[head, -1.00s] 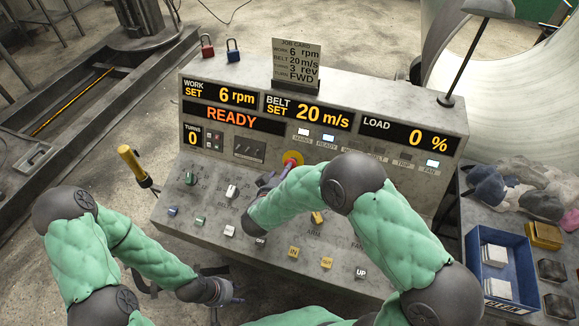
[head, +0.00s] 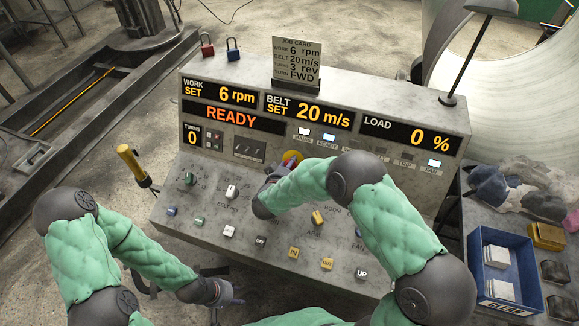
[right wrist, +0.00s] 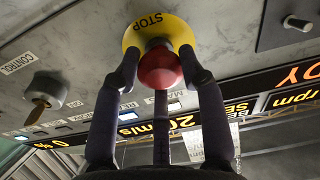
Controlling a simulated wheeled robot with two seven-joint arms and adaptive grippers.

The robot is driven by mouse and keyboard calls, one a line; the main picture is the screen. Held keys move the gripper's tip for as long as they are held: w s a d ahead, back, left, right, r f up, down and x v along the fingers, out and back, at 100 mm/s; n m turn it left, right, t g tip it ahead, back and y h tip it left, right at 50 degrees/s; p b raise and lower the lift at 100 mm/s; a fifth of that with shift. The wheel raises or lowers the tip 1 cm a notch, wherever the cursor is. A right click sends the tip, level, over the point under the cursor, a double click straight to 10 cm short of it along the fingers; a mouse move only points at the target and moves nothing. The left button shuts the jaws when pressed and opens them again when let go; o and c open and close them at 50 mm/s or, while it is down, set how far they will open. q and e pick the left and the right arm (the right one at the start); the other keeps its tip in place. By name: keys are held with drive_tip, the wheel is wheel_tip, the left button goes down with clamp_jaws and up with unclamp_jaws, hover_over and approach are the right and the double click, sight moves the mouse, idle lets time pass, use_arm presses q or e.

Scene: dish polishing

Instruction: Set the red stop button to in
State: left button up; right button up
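The red stop button (right wrist: 160,68) has a round head on a yellow disc (right wrist: 146,30) marked STOP, in the right wrist view. In the head view, the yellow disc (head: 292,157) shows at the middle of the console, partly covered by my right gripper. My right gripper (right wrist: 160,62) is open, with one finger on each side of the red head. I cannot tell whether the fingers touch it. In the head view, my right gripper (head: 274,177) is largely hidden by its own arm. My left gripper (head: 226,293) hangs low in front of the console, away from the button; its opening is unclear.
A yellow-handled lever (head: 131,162) stands at left. A blue bin (head: 502,265) stands at right.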

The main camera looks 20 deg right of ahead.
drive_tip(key=shift+f, duration=0.1)
clamp_jaws()
drive_tip(key=shift+w+d+f, duration=0.3)
drive_tip(key=shift+w+f, duration=0.05)
drive_tip(key=shift+w, duration=0.05)
drive_tip(key=shift+s, duration=0.1)
drive_tip(key=o, duration=0.7)
unclamp_jaws()
drive_tip(key=o, duration=0.5)
drive_tip(key=shift+c, duration=0.2)
drive_tip(key=shift+w, duration=0.2)
drive_tip(key=shift+s, duration=0.1)
